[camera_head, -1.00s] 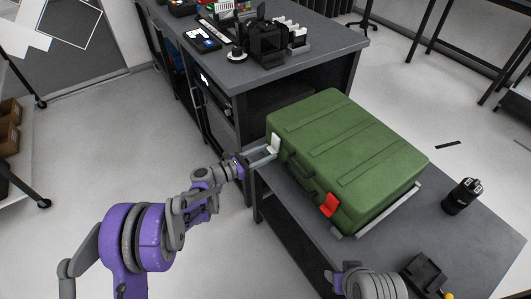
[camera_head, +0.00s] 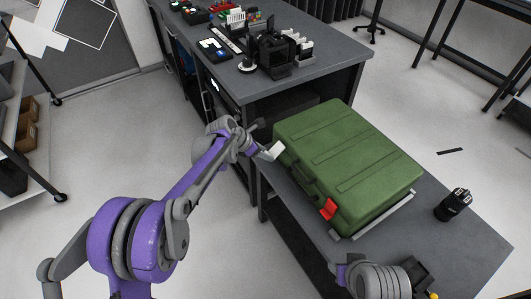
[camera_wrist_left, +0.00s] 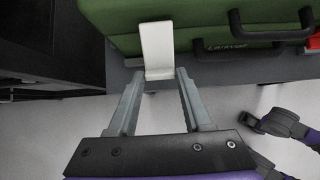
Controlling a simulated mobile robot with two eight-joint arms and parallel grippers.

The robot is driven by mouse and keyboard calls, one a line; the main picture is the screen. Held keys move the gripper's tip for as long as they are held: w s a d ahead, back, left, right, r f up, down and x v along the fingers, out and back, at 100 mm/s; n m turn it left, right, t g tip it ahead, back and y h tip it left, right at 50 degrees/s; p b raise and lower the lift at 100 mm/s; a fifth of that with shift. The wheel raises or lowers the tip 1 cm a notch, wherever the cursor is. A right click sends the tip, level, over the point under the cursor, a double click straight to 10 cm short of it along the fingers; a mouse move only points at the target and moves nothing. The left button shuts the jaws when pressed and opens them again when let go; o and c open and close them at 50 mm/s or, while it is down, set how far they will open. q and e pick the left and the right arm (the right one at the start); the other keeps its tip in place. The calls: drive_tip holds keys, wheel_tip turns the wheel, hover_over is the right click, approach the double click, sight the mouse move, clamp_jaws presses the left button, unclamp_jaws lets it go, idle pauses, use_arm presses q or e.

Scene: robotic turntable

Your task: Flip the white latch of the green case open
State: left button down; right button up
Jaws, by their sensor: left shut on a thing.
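The green case (camera_head: 348,165) lies shut on the grey table, with its handle side facing my left arm. Its white latch (camera_head: 274,150) is at the left end of that side and sticks outward from the case, tilted. In the left wrist view the white latch (camera_wrist_left: 157,48) runs from the case down between the fingertips. My left gripper (camera_head: 258,149) is shut on the latch's outer end; its two fingers (camera_wrist_left: 160,78) sit either side of it. The red latch (camera_head: 328,209) lies against the case's near end.
A black cylindrical object (camera_head: 454,204) stands on the grey table (camera_head: 462,246), right of the case. A second bench (camera_head: 325,68) with equipment stands behind. Part of my right arm (camera_head: 378,281) shows at the bottom.

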use_arm(q)
drive_tip(key=shift+w+d+r+g+y+p, duration=0.1)
drive_tip(key=shift+r+g+y+p, duration=0.55)
drive_tip(key=shift+y, duration=0.3)
drive_tip(key=shift+w+d+r+g+y+p, duration=0.1)
drive_tip(key=shift+r+g+y+p, duration=0.55)
drive_tip(key=shift+y, duration=0.3)
drive_tip(key=shift+c, duration=1.6)
unclamp_jaws()
drive_tip(key=shift+r, duration=0.1)
drive_tip(key=p+v, duration=0.1)
drive_tip(key=v, duration=0.9)
drive_tip(key=shift+r, duration=0.35)
drive_tip(key=shift+s, duration=0.1)
